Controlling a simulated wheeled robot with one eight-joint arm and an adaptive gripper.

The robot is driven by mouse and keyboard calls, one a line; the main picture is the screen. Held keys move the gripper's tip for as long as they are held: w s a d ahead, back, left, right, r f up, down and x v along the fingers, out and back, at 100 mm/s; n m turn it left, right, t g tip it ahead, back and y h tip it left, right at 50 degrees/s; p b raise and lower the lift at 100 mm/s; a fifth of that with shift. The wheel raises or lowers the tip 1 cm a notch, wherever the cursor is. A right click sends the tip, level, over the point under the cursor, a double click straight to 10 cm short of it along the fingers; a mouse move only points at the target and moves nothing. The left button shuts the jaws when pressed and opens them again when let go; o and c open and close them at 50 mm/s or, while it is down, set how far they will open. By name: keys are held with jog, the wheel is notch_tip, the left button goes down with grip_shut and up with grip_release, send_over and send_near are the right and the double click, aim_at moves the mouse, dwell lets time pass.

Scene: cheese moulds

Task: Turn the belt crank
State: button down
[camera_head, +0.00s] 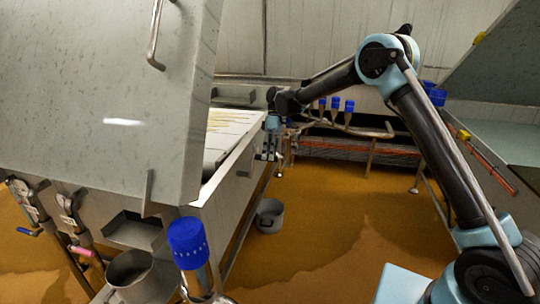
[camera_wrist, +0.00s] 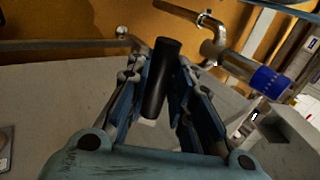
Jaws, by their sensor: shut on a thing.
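The belt crank's black cylindrical handle (camera_wrist: 161,82) stands between my fingers in the wrist view. My gripper (camera_wrist: 164,66) is shut on it, with blue finger pads on either side. In the head view my gripper (camera_head: 270,148) is at the right-hand side of the steel belt table (camera_head: 232,160), and it points down. The crank itself is too small and too covered by my gripper to make out there. The crank's arm and pivot are not clearly seen in the wrist view.
A large steel hood (camera_head: 110,90) fills the left. A blue-capped valve (camera_head: 188,245) stands in front. A steel pot (camera_head: 269,215) is on the wet brown floor (camera_head: 320,230). Pipes with blue valves (camera_head: 349,106) run behind. A blue-handled valve (camera_wrist: 268,82) is right of my gripper.

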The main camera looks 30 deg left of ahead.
jog(key=shift+w+d, duration=0.15)
jog(key=shift+w, duration=0.1)
jog(key=c, duration=1.4)
grip_release()
jog(key=shift+w+d, duration=0.1)
notch_tip(320, 180, up, 10)
